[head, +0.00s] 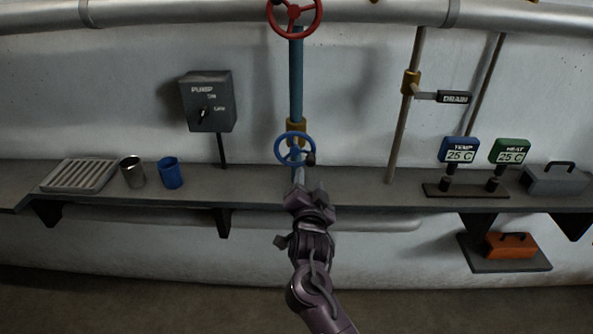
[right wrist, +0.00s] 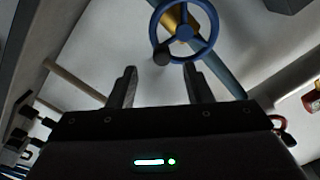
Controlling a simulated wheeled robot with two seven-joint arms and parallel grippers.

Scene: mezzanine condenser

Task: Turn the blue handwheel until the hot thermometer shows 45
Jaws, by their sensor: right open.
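The blue handwheel (head: 294,149) sits on a blue vertical pipe above the shelf, with a dark knob at its lower right. In the right wrist view the wheel (right wrist: 184,30) is beyond the fingertips, its knob roughly in line with the gap between them. My right gripper (head: 299,178) is just below and in front of the wheel; in the wrist view its fingers (right wrist: 159,88) are apart and empty. A blue display (head: 459,151) labelled like TEMP and a green display (head: 509,152) labelled like HEAT both read 25 C. My left gripper is out of view.
A red handwheel (head: 294,14) is above. A grey PUMP box (head: 207,101) with a switch is left, a DRAIN lever (head: 455,97) right. The shelf (head: 350,187) holds a rack (head: 78,175), metal cup (head: 132,171), blue cup (head: 171,173) and grey case (head: 556,179).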

